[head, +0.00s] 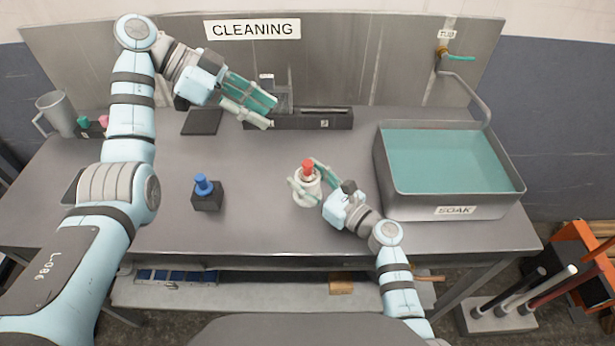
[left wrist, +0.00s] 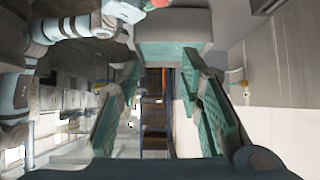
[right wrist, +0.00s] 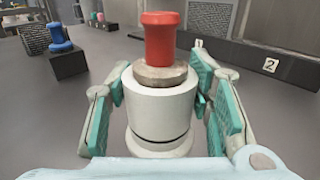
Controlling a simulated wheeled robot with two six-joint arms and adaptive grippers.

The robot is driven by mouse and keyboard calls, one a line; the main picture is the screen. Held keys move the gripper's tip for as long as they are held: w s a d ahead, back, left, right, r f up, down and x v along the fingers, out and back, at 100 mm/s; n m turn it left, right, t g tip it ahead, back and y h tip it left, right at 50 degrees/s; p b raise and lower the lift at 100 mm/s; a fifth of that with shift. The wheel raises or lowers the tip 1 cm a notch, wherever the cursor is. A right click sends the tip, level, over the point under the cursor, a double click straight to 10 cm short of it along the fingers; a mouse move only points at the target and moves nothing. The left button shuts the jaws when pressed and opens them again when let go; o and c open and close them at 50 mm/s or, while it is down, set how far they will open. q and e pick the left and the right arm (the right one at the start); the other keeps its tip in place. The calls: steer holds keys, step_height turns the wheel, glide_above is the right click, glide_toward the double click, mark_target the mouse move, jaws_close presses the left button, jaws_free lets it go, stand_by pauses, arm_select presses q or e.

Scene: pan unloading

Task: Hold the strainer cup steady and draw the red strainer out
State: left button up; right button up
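The strainer cup (head: 306,194) is a white cylinder standing upright on the table, right of centre. The red strainer (head: 307,166) sits in its top with its red knob sticking up, over a grey-brown collar in the right wrist view (right wrist: 161,38). My right gripper (head: 307,182) is around the cup (right wrist: 160,112), one finger each side. Its fingers are spread wide, and firm contact with the cup is not clear. My left gripper (head: 264,108) is open and empty, up and left of the cup, before the back panel.
A blue-knobbed dark block (head: 207,201) stands left of the cup. The teal-filled SOAK basin (head: 450,211) is at the right. A dark rack (head: 330,119) and a grey pitcher (head: 53,113) are at the back. The table between block and cup is clear.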

steer(key=c, duration=0.3)
arm_select(q)
steer(key=shift+o, duration=1.2)
arm_select(e)
steer(key=shift+c, duration=0.3)
arm_select(q)
steer(key=n+t+h, duration=0.2)
steer(key=n+t, duration=0.7)
steer(key=t, duration=0.4)
glide_toward(307, 162)
arm_select(e)
steer(key=shift+s, duration=0.15)
arm_select(q)
steer(key=x, duration=1)
steer(key=shift+d+f, duration=0.1)
steer(key=shift+f, duration=0.1)
steer(key=shift+c, duration=0.6)
steer(key=shift+s, duration=0.1)
jaws_close()
